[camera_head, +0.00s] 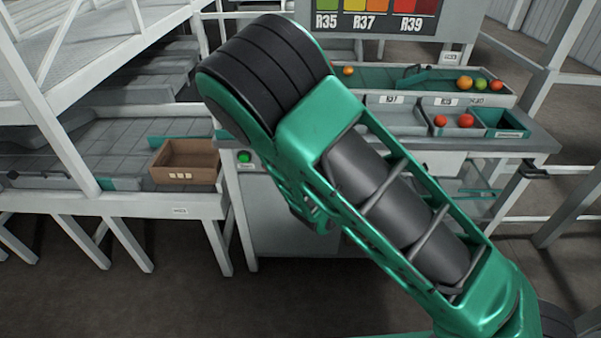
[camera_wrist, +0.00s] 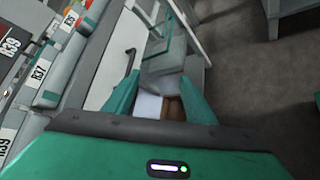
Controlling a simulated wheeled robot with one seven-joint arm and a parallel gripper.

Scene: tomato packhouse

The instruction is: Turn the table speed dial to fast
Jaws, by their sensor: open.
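I cannot make out the speed dial in either view. My green arm crosses the middle of the head view and hides part of the grey table front (camera_head: 290,240). A round green button (camera_head: 245,157) sits on a small grey box at the table's left end, with a small label below it. My gripper (camera_wrist: 160,84) shows in the wrist view with its two green fingers apart. No held object is clear between them; a white patch and a brown patch show there, beyond the fingers.
A brown box (camera_head: 186,165) stands on the conveyor at left. A colour board (camera_head: 390,20) reads R35, R37, R39. A black bar handle (camera_wrist: 124,65) is on a pale panel in the wrist view.

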